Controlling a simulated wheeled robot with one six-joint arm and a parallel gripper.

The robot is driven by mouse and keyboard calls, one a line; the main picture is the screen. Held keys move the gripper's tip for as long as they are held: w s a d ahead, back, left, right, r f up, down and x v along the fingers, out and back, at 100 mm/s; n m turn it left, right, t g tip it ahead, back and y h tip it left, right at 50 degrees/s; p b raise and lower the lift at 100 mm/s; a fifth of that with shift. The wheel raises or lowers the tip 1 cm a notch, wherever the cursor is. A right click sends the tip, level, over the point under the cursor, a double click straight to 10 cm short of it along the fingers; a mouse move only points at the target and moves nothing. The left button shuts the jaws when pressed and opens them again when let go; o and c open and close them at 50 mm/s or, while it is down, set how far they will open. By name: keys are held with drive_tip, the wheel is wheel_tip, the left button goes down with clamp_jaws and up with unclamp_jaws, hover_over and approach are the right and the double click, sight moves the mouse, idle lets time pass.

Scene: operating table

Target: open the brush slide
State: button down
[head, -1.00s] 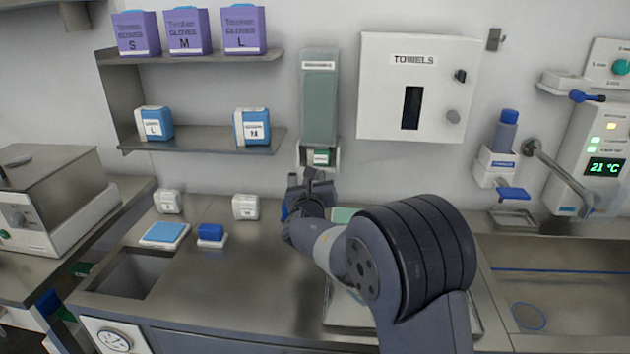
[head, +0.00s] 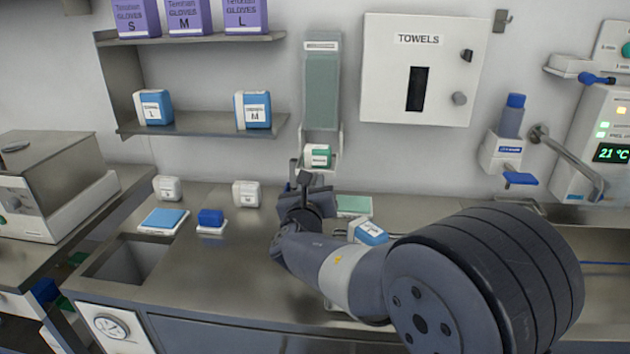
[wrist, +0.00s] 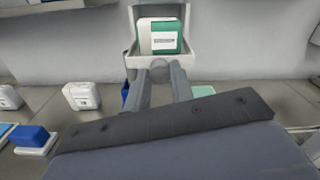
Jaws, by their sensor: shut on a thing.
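The brush dispenser (head: 321,85) is a tall grey-green box on the wall. Its slide (head: 335,150) is a light grey tray at the bottom, pulled partly out. A green-and-white brush pack (head: 318,155) sits in it. In the wrist view the slide (wrist: 191,58) and pack (wrist: 160,36) are straight ahead at the top. My gripper (head: 304,178) is at the slide's front, just below the pack. In the wrist view my gripper (wrist: 160,68) is closed at the slide's lower front edge. The part gripped, seemingly the slide's handle, is mostly hidden by the fingers.
A towel box (head: 418,70) hangs to the right. Shelves with glove boxes (head: 187,17) are to the left. On the counter (head: 220,275) stand small white packs, a blue block (head: 210,217) and, behind my arm, a blue-and-white pack (head: 368,232).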

drive_tip(key=shift+s, duration=0.65)
drive_tip(key=c, duration=1.2)
unclamp_jaws()
drive_tip(key=shift+s, duration=0.1)
drive_tip(key=s, duration=1)
drive_tip(key=shift+s+a+b, duration=0.2)
drive_tip(key=shift+s+b, duration=0.1)
drive_tip(key=shift+b, duration=0.05)
